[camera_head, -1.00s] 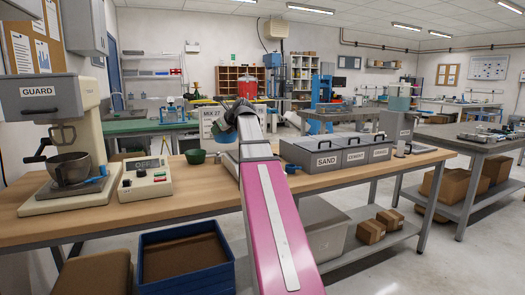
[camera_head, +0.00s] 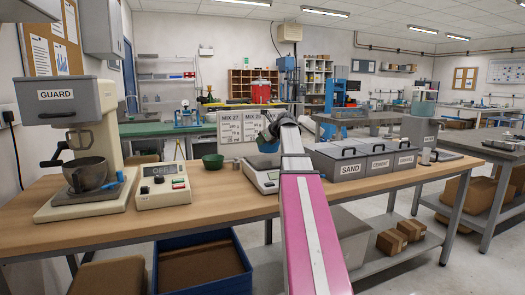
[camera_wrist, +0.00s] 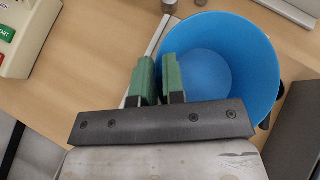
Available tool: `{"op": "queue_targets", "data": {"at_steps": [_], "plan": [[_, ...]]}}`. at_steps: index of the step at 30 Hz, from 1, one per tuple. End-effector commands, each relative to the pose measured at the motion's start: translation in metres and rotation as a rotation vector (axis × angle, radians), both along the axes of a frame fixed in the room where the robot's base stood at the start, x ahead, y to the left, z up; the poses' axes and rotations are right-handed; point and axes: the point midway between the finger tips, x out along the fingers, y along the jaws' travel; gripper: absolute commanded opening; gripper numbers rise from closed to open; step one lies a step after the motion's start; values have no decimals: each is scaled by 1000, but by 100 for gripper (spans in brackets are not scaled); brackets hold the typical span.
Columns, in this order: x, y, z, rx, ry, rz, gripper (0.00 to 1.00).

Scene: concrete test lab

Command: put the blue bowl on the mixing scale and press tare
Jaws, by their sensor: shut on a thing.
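The blue bowl (camera_head: 268,147) hangs from my gripper (camera_head: 271,125) above the bench, over or just behind the mixing scale (camera_head: 258,178). In the wrist view, the green-padded fingers of my gripper (camera_wrist: 159,80) are shut on the near-left rim of the blue bowl (camera_wrist: 235,55), which is empty inside. The scale is a low pale box, partly hidden by my arm in the head view; a pale edge beside the bowl in the wrist view may be part of it. I cannot tell whether the bowl touches it. The tare key is too small to make out.
A control box (camera_head: 162,185) and a mixer (camera_head: 85,150) stand farther left. Grey bins (camera_head: 336,165) stand close on the right. Wooden bench (camera_head: 215,190) is clear in front of the green bowl.

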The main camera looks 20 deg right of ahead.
Motion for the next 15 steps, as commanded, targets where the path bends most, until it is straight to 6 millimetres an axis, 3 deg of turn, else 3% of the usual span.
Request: {"op": "queue_targets", "data": {"at_steps": [5,15], "plan": [[1,-5,-7,0,0,0,0],[1,-4,-43,0,0,0,0]]}}
